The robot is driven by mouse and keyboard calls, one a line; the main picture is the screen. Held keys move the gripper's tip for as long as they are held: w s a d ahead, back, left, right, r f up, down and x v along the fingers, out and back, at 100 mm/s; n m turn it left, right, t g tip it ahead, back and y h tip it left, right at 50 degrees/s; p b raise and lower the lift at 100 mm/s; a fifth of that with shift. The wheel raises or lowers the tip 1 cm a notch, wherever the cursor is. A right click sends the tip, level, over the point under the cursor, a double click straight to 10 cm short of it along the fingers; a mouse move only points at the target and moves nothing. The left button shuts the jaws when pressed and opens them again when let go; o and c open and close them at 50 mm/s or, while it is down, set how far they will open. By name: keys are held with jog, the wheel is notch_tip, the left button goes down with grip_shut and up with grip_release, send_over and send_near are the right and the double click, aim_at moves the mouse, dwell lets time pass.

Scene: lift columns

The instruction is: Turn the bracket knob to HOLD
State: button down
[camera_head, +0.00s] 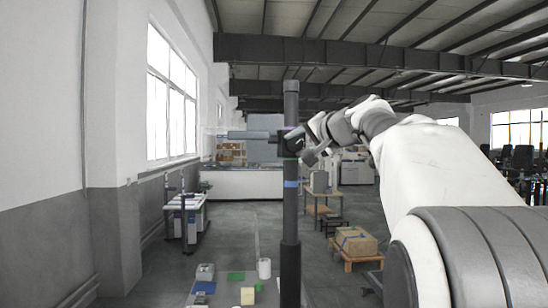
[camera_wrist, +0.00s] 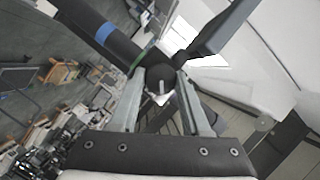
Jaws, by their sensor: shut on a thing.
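A dark upright column (camera_head: 291,230) with a blue band stands in the middle of the head view. A bracket (camera_head: 291,141) sits high on it, with a grey bar (camera_head: 250,134) reaching left. In the wrist view the column (camera_wrist: 97,35) runs diagonally at the upper left, with a blue band and a green line. The round dark knob (camera_wrist: 160,80) lies between the fingertips of my gripper (camera_wrist: 161,90), which is shut on it. A pale line shows on the knob's face. No HOLD mark is readable. In the head view my arm reaches the bracket from the right.
A low surface at the column's foot carries a white cylinder (camera_head: 264,268), a green piece (camera_head: 236,276) and other small items. A cardboard box (camera_head: 355,242) stands on a wooden stand at the right. A dark flat arm (camera_wrist: 215,30) projects near the knob in the wrist view.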

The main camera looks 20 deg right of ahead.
jog(key=m+b, duration=0.2)
jog(key=m+t+b, duration=0.1)
jog(key=b, duration=0.1)
jog(key=shift+f+m+t+y, duration=0.3)
jog(key=shift+m+y, duration=0.1)
jog(key=m+t+b, duration=0.1)
jog(key=m+b, duration=0.2)
jog(key=shift+r, duration=0.1)
jog(key=shift+m+t, duration=0.3)
jog(key=shift+m, duration=0.1)
jog(key=shift+a+r+b, duration=0.1)
jog(key=shift+r+b, duration=0.1)
jog(key=shift+b, duration=0.1)
jog(key=shift+c, duration=1.9)
grip_release()
jog(key=shift+f, duration=0.1)
jog(key=shift+s+f, duration=0.15)
